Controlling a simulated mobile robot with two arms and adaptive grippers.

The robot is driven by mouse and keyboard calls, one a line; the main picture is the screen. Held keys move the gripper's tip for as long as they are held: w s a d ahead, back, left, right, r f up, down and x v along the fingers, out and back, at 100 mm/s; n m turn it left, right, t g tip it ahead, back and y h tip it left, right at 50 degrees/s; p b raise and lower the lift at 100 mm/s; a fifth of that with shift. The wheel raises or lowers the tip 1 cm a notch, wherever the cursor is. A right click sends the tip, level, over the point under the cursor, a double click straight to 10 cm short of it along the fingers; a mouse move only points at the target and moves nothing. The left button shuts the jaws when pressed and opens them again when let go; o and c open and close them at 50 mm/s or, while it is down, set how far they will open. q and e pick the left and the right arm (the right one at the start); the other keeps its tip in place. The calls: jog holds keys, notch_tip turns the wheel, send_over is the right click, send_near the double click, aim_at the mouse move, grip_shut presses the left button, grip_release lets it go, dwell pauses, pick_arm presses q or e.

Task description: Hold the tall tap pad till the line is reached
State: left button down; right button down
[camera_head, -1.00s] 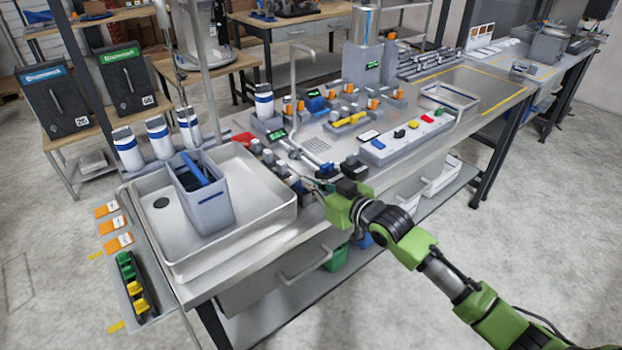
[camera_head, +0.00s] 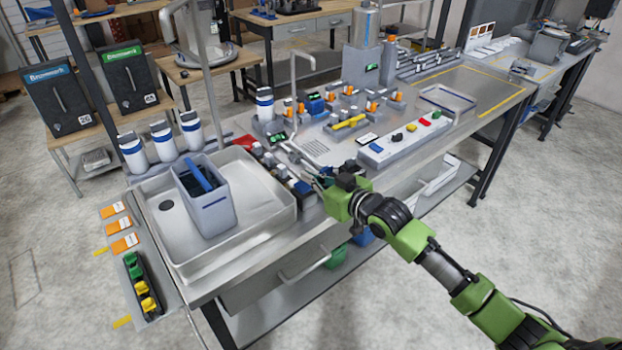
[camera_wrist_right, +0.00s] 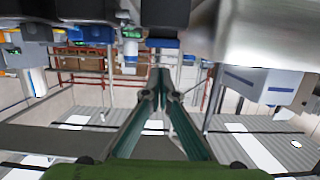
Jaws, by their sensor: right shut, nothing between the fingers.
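The tall tap (camera_head: 201,75) is a slim upright metal pipe above the sink (camera_head: 265,228). A grey container (camera_head: 207,212) with blue markings stands in the sink below it; its water level cannot be made out. Several small dark and coloured blocks (camera_head: 299,187) sit along the sink's right rim; I cannot tell which is the tall tap's pad. My right gripper (camera_head: 318,179) is beside these blocks, shut and empty. In the right wrist view its fingers (camera_wrist_right: 158,77) meet at the tips, below dark blocks, and the container (camera_wrist_right: 255,85) shows at right. My left gripper is not in view.
A shorter curved tap (camera_head: 293,85) stands behind the metal drip area. A white panel with coloured buttons (camera_head: 402,138) lies right of my gripper. White bottles with blue bands (camera_head: 162,140) stand behind the sink. Floor in front is clear.

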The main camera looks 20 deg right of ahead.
jog(key=b+v, duration=0.2)
jog(key=v, duration=0.7)
jog(key=shift+s+d+r, duration=0.15)
jog(key=shift+s+r, duration=0.05)
jog(key=shift+s, duration=0.15)
jog(key=shift+r, duration=0.1)
dwell(0.6)
jog(key=r+p, duration=0.1)
jog(key=p, duration=0.3)
jog(key=shift+w+r, duration=0.1)
jog(key=shift+r, duration=0.1)
jog(key=shift+w, duration=0.1)
